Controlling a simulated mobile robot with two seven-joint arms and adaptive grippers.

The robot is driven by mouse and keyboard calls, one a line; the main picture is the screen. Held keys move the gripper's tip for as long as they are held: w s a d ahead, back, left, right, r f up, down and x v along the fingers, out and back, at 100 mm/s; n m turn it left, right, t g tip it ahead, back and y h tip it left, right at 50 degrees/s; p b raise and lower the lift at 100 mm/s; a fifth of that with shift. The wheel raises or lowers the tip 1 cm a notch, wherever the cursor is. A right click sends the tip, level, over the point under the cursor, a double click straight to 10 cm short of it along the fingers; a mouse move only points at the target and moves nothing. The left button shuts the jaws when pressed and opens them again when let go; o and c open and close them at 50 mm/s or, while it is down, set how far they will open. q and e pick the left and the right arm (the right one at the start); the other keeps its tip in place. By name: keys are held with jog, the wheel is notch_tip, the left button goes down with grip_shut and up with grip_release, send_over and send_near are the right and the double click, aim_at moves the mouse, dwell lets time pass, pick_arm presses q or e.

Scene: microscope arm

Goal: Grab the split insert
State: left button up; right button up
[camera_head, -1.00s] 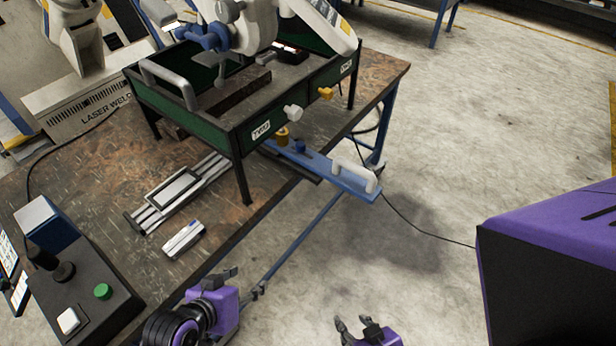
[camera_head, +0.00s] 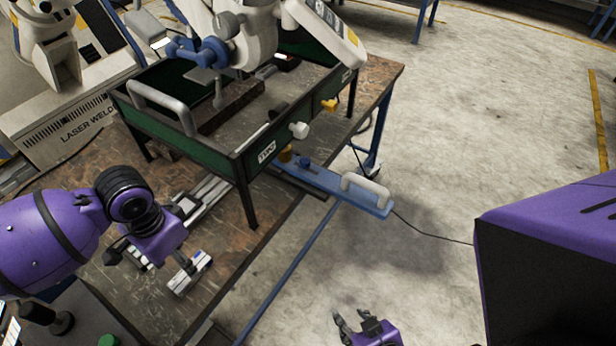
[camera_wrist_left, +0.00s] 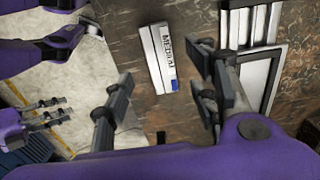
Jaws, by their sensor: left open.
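The split insert (camera_head: 190,273) is a small pale block with a seam along its length, lying on the brown worktable (camera_head: 228,262). In the left wrist view the insert (camera_wrist_left: 158,57) shows lettering and a blue patch at one end. My left gripper (camera_head: 148,259) is open above the table in the head view, one finger overlapping the insert in the picture. In the wrist view its fingertips (camera_wrist_left: 164,70) lie either side of the insert, with nothing between them touching it visibly. My right gripper (camera_head: 352,322) is open and empty over the floor at the bottom.
A grey rail fixture with a framed plate (camera_wrist_left: 262,75) lies beside the insert. The green-sided stand (camera_head: 250,150) with handle and microscope arm (camera_head: 240,35) stands behind. A control box with a green button (camera_head: 108,341) is at lower left. A blue bar (camera_head: 325,188) juts past the table edge.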

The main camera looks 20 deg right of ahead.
pick_arm(q)
notch_tip(320, 180, down, 6)
jog(key=shift+w+d+r, duration=0.15)
jog(key=shift+r, duration=0.1)
jog(key=shift+c, duration=0.4)
grip_shut()
jog(key=shift+w+r, duration=0.1)
